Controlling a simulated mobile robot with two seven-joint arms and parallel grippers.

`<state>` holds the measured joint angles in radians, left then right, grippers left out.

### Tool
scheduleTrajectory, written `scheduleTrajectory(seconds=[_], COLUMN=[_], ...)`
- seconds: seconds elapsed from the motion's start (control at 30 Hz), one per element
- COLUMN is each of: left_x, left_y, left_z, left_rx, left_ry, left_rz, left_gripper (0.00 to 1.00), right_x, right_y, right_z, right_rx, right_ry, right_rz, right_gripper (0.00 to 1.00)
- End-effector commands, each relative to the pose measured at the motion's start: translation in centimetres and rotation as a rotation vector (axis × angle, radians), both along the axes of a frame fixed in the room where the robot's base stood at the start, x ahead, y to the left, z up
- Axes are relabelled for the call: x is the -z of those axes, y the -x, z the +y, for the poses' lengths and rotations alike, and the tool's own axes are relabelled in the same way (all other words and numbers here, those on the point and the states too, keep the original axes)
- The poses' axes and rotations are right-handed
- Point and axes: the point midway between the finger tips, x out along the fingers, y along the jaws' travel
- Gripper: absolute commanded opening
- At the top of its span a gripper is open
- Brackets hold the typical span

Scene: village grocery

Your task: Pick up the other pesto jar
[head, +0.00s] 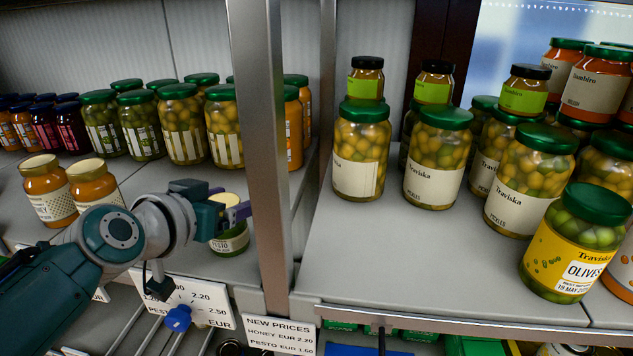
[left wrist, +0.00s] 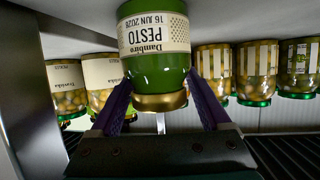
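A small green pesto jar (head: 230,241) stands upright near the front of the left shelf, partly hidden by my left gripper (head: 238,212). In the left wrist view the picture is upside down: the pesto jar (left wrist: 155,60) shows its cream "Dambiro PESTO" label and gold lid. My left gripper (left wrist: 160,88) has its two purple fingers spread, one toward each side of the jar at about the lid. Gaps show between the fingers and the lid, and I see no clear contact. My right gripper is not in view.
A metal upright (head: 262,150) stands just right of my left gripper. Orange jars (head: 93,184) stand to the left, green-lidded pickle jars (head: 180,125) behind. Price cards (head: 280,336) hang at the shelf edge. The right shelf (head: 390,255) has bare room in front of its jars.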

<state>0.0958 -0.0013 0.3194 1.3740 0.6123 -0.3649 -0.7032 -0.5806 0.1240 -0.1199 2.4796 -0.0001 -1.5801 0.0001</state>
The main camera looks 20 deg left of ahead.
Motion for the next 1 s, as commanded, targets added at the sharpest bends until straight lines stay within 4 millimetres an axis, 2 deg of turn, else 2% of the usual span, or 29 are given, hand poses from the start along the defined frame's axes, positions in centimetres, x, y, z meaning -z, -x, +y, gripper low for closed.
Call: scheduleTrajectory(seconds=[0.07, 0.7, 1.0], left_x=[0.01, 0.03, -0.09], left_y=[0.02, 0.03, -0.02], left_z=[-0.02, -0.02, 0.00], left_rx=[0.000, 0.000, 0.000], left_ry=[0.000, 0.000, 0.000], left_rz=[0.000, 0.001, -0.002], left_gripper=[0.70, 0.00, 0.00], right_x=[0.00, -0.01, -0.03], right_y=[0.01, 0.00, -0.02], right_z=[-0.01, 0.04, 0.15], right_rx=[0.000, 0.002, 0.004], right_ry=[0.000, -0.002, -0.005], right_rz=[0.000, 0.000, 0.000], right_gripper=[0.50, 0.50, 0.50])
